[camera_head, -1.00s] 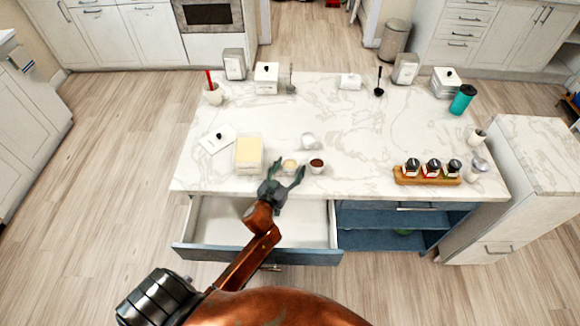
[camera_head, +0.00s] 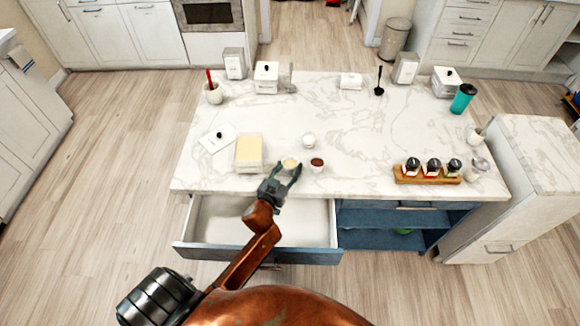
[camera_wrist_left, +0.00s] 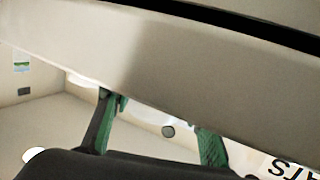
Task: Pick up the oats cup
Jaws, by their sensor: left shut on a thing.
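The oats cup (camera_head: 290,163) is a small round cup with pale cream contents near the counter's front edge. My left gripper (camera_head: 287,168) reaches in from the front and is shut on this cup, with one finger on each side. I cannot tell whether the cup is clear of the counter. In the left wrist view the two green-padded fingers (camera_wrist_left: 158,135) stand apart below a large pale surface that I cannot identify. Part of an upside-down label ending in "ATS" (camera_wrist_left: 290,168) shows at the lower right. My right gripper is not in view.
A cup with dark contents (camera_head: 317,163) stands just right of the gripper. A cream-topped box (camera_head: 249,152) stands to its left, and a small white jar (camera_head: 308,141) behind. A spice rack (camera_head: 428,179) is at right. An open drawer (camera_head: 215,213) lies below my arm.

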